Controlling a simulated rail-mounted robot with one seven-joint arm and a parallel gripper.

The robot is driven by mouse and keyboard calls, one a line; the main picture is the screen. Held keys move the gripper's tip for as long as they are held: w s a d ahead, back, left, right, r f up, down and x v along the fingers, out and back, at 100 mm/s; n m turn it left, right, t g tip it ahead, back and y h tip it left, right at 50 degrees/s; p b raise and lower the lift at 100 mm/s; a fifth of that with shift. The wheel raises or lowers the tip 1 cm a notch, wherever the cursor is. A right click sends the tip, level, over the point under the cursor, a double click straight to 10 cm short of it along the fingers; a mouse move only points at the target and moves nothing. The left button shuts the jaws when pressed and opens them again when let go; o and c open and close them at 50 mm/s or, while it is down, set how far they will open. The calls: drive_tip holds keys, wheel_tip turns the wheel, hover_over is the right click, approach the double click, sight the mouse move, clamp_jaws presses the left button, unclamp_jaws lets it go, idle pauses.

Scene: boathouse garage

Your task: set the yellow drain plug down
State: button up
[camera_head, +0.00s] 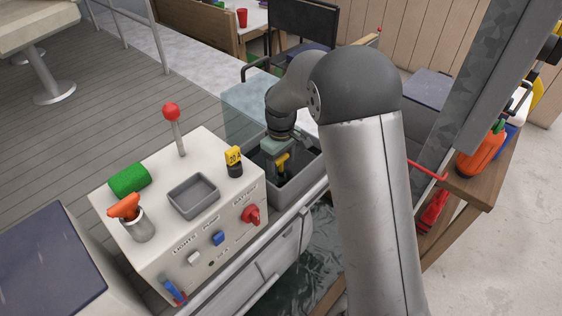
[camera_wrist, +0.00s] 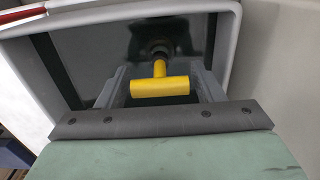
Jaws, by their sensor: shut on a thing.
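The yellow drain plug (camera_head: 282,160) has a T-shaped handle, and it also shows in the wrist view (camera_wrist: 160,87). My gripper (camera_head: 281,171) is shut on the plug and points down inside a grey open bin. In the wrist view, the grey fingers of my gripper (camera_wrist: 160,93) stand on either side of the yellow handle. Beyond the plug's stem is a dark round fitting (camera_wrist: 158,49) on the bin's dark floor. I cannot tell whether the plug's lower end touches it.
The grey bin (camera_head: 308,178) has raised walls close around my gripper. Left of it, a white console (camera_head: 158,235) carries a red-knobbed lever (camera_head: 172,113), a small grey tray (camera_head: 193,208), a yellow-and-black tagged item (camera_head: 234,162) and a green roll (camera_head: 129,179). Dark water (camera_head: 315,260) lies below.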

drive_tip(key=shift+r, duration=0.4)
